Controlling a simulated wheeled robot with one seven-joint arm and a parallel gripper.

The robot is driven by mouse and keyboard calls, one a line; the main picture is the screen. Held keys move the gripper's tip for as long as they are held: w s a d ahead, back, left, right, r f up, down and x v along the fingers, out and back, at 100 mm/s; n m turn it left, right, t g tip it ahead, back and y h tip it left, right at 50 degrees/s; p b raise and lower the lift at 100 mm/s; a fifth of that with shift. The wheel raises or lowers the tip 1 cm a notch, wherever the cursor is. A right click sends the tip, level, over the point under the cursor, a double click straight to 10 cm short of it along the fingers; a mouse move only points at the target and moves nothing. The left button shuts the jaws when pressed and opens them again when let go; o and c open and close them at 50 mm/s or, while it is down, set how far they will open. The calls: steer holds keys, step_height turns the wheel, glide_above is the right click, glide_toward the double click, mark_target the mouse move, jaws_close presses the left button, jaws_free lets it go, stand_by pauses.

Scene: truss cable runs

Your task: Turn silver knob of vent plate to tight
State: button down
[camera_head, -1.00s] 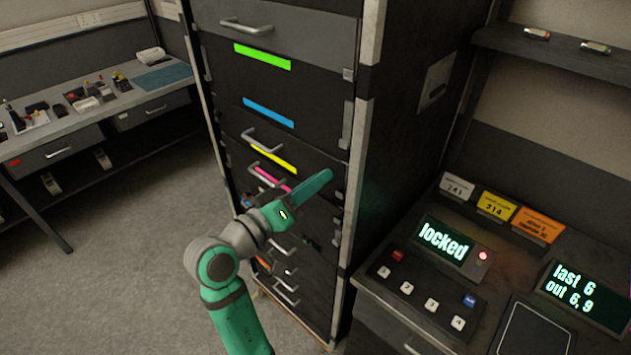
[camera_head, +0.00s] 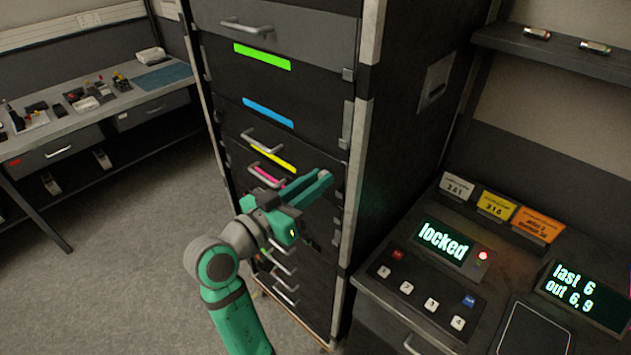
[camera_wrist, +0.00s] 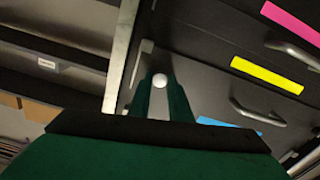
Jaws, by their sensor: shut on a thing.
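The silver knob (camera_wrist: 160,81) shows in the wrist view as a small, round, pale knob on a dark panel of the tall rack. My gripper (camera_wrist: 161,88) is shut on it, with one green finger on each side. In the head view my gripper (camera_head: 324,180) reaches the rack's front near its right edge, and the fingers hide the knob there. I cannot make out slots of a vent plate or any tight mark around the knob.
The rack (camera_head: 310,85) has drawer handles and green, blue, yellow and pink strips. A yellow strip (camera_wrist: 267,74) and a handle (camera_wrist: 258,112) lie right of my fingers in the wrist view. A console (camera_head: 445,241) reading "locked" stands at right. A workbench (camera_head: 85,118) stands at left.

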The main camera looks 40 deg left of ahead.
steer(key=m, duration=1.1)
stand_by(0.5)
steer(key=c, duration=1.6)
jaws_free()
steer(key=shift+s, duration=0.1)
steer(key=s, duration=1)
steer(key=shift+s+a, duration=0.35)
